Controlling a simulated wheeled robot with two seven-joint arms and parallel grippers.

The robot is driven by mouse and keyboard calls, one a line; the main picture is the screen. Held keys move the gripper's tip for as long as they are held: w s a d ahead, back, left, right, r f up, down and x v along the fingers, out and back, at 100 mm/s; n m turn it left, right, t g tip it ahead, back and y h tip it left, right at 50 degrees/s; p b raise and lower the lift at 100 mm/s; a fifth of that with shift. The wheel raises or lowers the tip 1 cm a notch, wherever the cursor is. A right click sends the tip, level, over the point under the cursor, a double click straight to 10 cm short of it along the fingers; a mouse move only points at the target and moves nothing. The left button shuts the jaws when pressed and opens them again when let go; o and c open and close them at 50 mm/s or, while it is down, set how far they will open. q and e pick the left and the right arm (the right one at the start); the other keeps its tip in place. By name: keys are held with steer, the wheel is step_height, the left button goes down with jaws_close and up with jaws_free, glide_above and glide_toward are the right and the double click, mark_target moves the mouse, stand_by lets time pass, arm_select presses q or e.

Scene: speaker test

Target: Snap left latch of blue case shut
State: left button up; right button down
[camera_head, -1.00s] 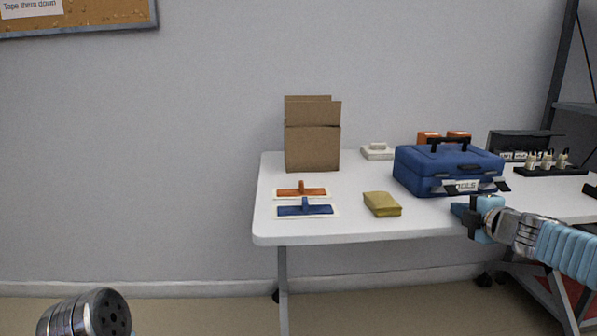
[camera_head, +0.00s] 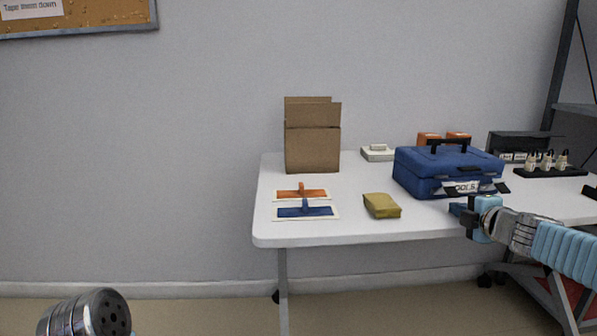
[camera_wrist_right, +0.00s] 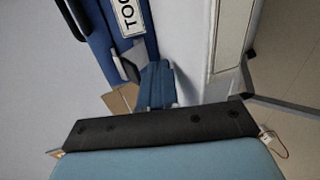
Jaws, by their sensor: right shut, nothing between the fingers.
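The blue case (camera_head: 425,176) stands closed-lidded on the white table, its black handle up and a white label on its front. Its left latch (camera_head: 440,191) is a dark tab left of the label. In the right wrist view, the case (camera_wrist_right: 103,42) fills the upper left, and the latch (camera_wrist_right: 126,68) appears to stick out from its front. My right gripper (camera_head: 458,209) is shut and empty, in front of the case, below the left latch and apart from it. Its blue fingers (camera_wrist_right: 157,85) show together in the wrist view.
A yellow cloth-like block (camera_head: 381,206) lies left of the case. Orange and blue flat tools (camera_head: 305,209) and a cardboard box (camera_head: 312,148) are farther left. A black rack of small bottles (camera_head: 550,170) stands to the right. The table's front edge (camera_head: 350,239) is near my gripper.

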steer(key=shift+w+a+r+p, duration=0.1)
steer(key=shift+w+r+p, duration=0.2)
steer(key=shift+w, duration=0.2)
steer(key=shift+w+a+r+p, duration=0.1)
steer(key=shift+w+r+p, duration=0.05)
steer(key=shift+w+p, duration=0.3)
stand_by(0.5)
steer(key=shift+s+d+f+b, duration=0.1)
steer(key=shift+s+b, duration=0.05)
steer(key=shift+s, duration=0.35)
steer(key=shift+s+d+b, duration=0.1)
steer(key=shift+s+b, duration=0.05)
steer(key=shift+s, duration=0.3)
steer(key=shift+s+d, duration=0.15)
steer(key=shift+s, duration=1.1)
steer(key=shift+s+d, duration=0.15)
steer(key=shift+s, duration=1.1)
